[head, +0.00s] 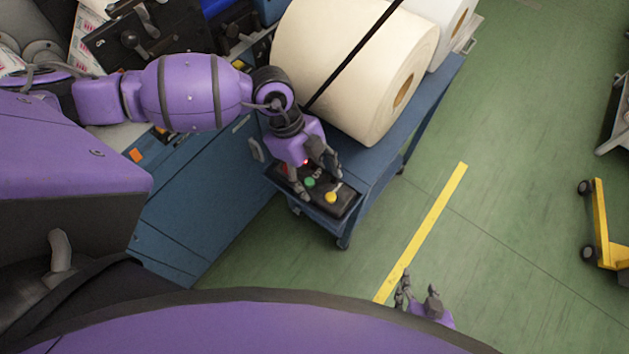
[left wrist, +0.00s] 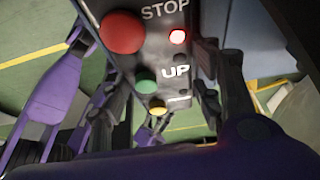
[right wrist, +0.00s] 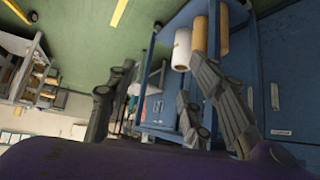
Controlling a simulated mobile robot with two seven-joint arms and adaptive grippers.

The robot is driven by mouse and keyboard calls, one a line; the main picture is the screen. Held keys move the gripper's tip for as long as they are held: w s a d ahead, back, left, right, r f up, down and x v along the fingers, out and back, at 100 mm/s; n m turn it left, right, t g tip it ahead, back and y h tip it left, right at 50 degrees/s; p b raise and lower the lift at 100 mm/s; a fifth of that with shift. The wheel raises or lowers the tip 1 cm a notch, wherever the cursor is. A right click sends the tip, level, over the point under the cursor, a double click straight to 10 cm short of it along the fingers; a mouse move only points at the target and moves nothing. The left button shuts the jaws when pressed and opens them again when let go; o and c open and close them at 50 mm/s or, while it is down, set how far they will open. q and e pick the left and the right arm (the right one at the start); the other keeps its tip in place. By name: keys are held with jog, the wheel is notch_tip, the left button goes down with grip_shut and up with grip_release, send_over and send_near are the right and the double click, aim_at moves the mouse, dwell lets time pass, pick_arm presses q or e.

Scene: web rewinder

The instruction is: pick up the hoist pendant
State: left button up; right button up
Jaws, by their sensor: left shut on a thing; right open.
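The hoist pendant (head: 320,191) is a black box with green and yellow buttons and a small red light. In the head view it is at the blue stand's near end, partly covered by my left gripper (head: 314,178). In the left wrist view the pendant (left wrist: 160,55) shows a large red STOP button, a lit red lamp, an UP label, and green and yellow buttons. My left gripper's fingers (left wrist: 165,110) are shut on it, one on each side. My right gripper (head: 418,296) is open and empty over the floor; its fingers (right wrist: 160,105) are spread apart in the right wrist view.
The green floor (head: 510,150) is open to the right, with a yellow frame (head: 602,225) at the edge.

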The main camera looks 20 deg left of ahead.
pick_arm(q)
jog(key=c, duration=0.3)
jog(key=shift+c, duration=0.3)
jog(key=shift+r, duration=0.15)
